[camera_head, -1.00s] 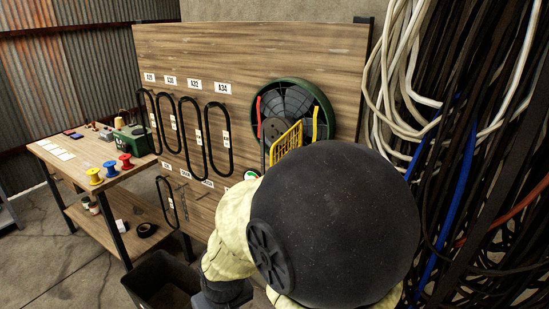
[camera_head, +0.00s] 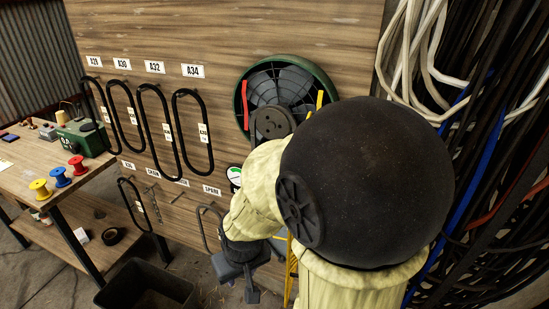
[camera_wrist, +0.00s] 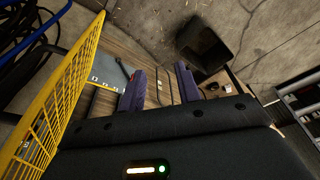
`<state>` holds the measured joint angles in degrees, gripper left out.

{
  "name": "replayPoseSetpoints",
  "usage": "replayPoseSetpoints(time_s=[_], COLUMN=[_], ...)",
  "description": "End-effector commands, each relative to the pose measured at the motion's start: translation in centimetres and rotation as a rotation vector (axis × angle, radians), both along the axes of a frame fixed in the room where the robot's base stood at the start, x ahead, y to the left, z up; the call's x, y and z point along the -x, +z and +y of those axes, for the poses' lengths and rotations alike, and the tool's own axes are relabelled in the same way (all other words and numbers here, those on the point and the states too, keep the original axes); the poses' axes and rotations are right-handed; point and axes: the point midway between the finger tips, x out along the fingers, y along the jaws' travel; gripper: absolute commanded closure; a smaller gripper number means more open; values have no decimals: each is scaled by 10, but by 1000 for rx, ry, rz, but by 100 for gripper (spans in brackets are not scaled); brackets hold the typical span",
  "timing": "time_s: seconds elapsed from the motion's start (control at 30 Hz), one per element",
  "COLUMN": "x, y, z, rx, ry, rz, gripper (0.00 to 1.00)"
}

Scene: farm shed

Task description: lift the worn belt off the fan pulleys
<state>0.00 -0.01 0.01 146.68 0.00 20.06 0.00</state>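The fan (camera_head: 300,78) with its green rim is mounted on the wooden board in the head view. A dark pulley (camera_head: 272,122) with holes shows in front of it; my arm hides what lies below and to the right. I cannot make out the worn belt apart from the dark pulley. The yellow mesh guard (camera_head: 291,270) shows as a narrow strip behind my arm, and at the left of the wrist view (camera_wrist: 58,105). My gripper (camera_head: 238,284) is below and left of the pulley. In the wrist view its fingers (camera_wrist: 161,88) are apart, nothing seen between them.
Several black belts hang on the board, such as the one under A34 (camera_head: 192,130). A bench (camera_head: 45,180) with coloured spools stands at the left. A dark bin (camera_head: 150,288) is on the floor below. Hanging cables (camera_head: 480,150) crowd the right side.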

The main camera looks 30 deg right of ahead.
Motion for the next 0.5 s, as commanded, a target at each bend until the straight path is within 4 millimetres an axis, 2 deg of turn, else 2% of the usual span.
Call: replayPoseSetpoints(time_s=[0.17, 0.27, 0.37, 0.5], x=[-1, -9, -31, -79], y=[0, -1, -2, 0], z=[1, 4, 10, 22], rx=[-1, -13, -38, -76], ry=[-1, -8, -36, -108], rz=[-3, -33, -108, -288], gripper=[66, 66, 66, 66])
